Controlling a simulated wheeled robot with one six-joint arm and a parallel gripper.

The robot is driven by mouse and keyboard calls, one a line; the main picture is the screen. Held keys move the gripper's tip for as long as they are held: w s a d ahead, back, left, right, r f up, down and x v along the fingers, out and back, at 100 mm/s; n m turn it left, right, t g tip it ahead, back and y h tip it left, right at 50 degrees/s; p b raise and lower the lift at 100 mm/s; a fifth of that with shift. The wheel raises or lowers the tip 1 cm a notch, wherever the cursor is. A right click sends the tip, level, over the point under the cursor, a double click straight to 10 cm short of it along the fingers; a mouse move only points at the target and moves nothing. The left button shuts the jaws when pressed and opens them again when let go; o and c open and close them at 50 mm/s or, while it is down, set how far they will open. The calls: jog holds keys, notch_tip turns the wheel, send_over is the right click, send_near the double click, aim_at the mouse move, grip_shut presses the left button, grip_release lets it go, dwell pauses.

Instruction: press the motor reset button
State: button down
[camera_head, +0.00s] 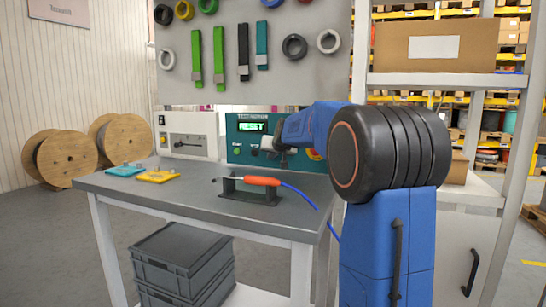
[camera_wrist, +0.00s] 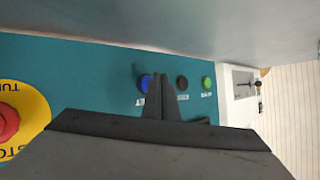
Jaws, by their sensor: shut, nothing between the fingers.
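The teal control box (camera_head: 236,129) stands at the back of the bench, with a lit green display (camera_head: 251,127). In the wrist view its teal panel (camera_wrist: 80,75) carries a blue button (camera_wrist: 146,82), a black button (camera_wrist: 181,82) and a green button (camera_wrist: 206,82) in a row. The labels are too small to read, so I cannot tell which is the motor reset. My gripper (camera_wrist: 160,78) is shut and empty. Its tips overlap the view between the blue and black buttons, covering part of the blue one. Contact cannot be told. In the head view my gripper (camera_head: 268,149) is before the panel.
A red emergency stop on a yellow disc (camera_wrist: 8,122) is on the same panel. A light-grey box with a lever (camera_head: 188,144) stands left of the control box. A cable stand with an orange-handled tool (camera_head: 262,181) and yellow and teal plates (camera_head: 158,176) lie on the bench (camera_head: 200,198).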

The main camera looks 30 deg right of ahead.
jog(key=shift+w+d, duration=0.25)
jog(key=shift+d, duration=0.05)
jog(key=shift+w+d, duration=0.25)
jog(key=shift+d, duration=0.05)
dwell(0.9)
jog(key=shift+s+a, duration=0.1)
jog(key=shift+a, duration=0.05)
jog(key=shift+s+a, duration=0.45)
jog(key=shift+a, duration=0.05)
dwell(0.4)
jog(key=shift+s+a, duration=0.8)
jog(key=shift+a, duration=0.2)
jog(key=shift+s+a, duration=0.75)
jog(key=shift+a, duration=0.25)
